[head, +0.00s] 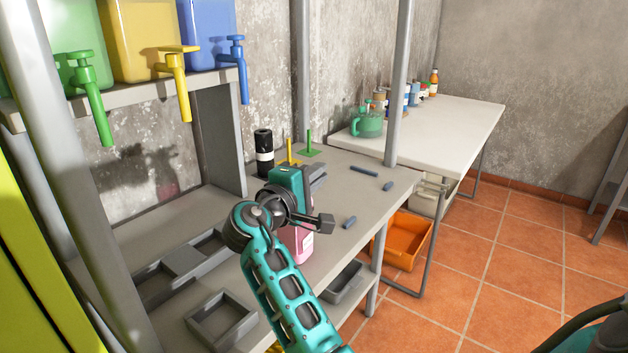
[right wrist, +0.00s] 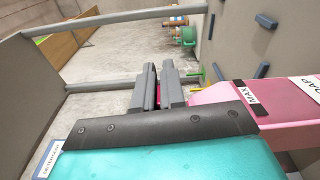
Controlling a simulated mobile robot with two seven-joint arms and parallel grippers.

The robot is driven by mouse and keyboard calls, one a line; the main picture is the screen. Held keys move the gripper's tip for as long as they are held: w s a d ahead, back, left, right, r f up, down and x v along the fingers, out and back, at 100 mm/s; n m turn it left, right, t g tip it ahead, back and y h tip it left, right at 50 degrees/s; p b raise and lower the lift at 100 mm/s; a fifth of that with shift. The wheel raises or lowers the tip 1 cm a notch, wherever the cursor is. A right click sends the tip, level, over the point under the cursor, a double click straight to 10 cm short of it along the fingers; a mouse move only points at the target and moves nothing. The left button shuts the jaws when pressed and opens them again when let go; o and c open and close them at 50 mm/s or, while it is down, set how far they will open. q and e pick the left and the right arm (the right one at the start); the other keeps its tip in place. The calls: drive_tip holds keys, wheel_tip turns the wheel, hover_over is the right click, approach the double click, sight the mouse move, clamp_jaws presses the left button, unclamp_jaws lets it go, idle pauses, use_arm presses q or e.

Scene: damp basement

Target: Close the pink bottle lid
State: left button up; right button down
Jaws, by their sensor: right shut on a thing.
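The pink bottle (head: 300,243) stands on the grey workbench, partly hidden behind my right arm; its white label shows. In the right wrist view the bottle (right wrist: 218,94) lies across the right side, with "MAX" on a black band. My right gripper (right wrist: 158,88) is at the bottle's top end, its two fingers close together. A sliver of pink lid (right wrist: 158,97) shows between them; the rest is hidden by the fingers and gripper body. In the head view the gripper's housing hides its fingertips and the bottle's top. My left gripper is in neither view.
A black bottle (head: 264,152), a yellow post (head: 290,152) and a green post (head: 309,145) stand behind. Small blue-grey bars (head: 364,171) lie on the bench at right. Grey trays (head: 222,318) are at front left. Coloured tap containers (head: 140,40) stand on a shelf above.

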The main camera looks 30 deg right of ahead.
drive_tip(key=shift+f+m, duration=0.2)
drive_tip(key=shift+m, duration=0.3)
drive_tip(key=c, duration=1.3)
unclamp_jaws()
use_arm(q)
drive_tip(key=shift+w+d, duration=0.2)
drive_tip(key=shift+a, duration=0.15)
